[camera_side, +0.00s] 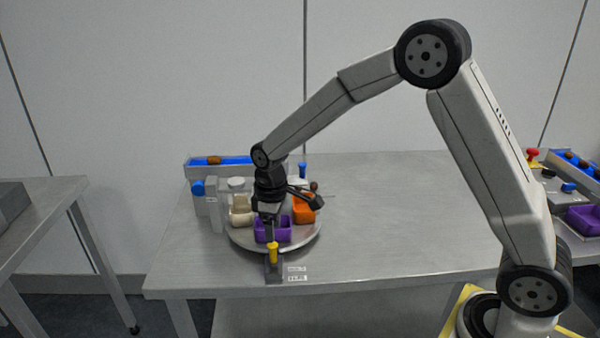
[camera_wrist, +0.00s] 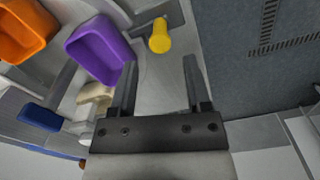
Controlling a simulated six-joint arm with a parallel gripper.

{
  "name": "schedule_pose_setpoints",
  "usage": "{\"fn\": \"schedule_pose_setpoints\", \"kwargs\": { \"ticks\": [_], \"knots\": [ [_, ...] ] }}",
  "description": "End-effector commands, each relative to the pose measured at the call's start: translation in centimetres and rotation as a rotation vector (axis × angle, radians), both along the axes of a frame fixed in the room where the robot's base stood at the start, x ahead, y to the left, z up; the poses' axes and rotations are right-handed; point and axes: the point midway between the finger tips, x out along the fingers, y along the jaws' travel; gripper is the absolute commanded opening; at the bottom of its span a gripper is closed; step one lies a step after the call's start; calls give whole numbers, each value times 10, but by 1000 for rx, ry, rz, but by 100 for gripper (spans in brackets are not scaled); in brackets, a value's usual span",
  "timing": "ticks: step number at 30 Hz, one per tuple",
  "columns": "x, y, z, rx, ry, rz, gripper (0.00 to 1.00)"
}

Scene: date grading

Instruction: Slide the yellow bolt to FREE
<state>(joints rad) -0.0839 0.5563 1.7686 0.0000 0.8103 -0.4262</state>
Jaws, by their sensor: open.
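The yellow bolt (camera_side: 272,253) stands on a small grey bracket (camera_side: 273,272) at the front edge of the round turntable, near the table's front edge. In the wrist view the yellow bolt (camera_wrist: 160,37) lies beyond my fingertips, roughly between their lines. My gripper (camera_wrist: 158,75) is open, its two fingers apart with nothing between them. In the side view my gripper (camera_side: 269,225) hangs pointing down, just above and behind the bolt, partly hidden against the purple bin. Two small labels (camera_side: 297,273) lie beside the bracket; their text is too small to read.
The turntable (camera_side: 240,240) carries a purple bin (camera_side: 285,233), an orange bin (camera_side: 305,210) and a cream bin (camera_side: 241,213). A blue channel (camera_side: 235,160) with a brown date stands behind. The table's right side (camera_side: 420,220) is clear.

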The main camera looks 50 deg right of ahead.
Motion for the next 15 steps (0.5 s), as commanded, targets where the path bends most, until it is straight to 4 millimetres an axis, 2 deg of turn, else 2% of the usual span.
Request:
{"fn": "schedule_pose_setpoints", "kwargs": {
  "ticks": [10, 15],
  "knots": [
    [4, 2, -3, -1, 8, 15, 62],
    [4, 1, -12, -1, 9, 15, 62]
  ]
}}
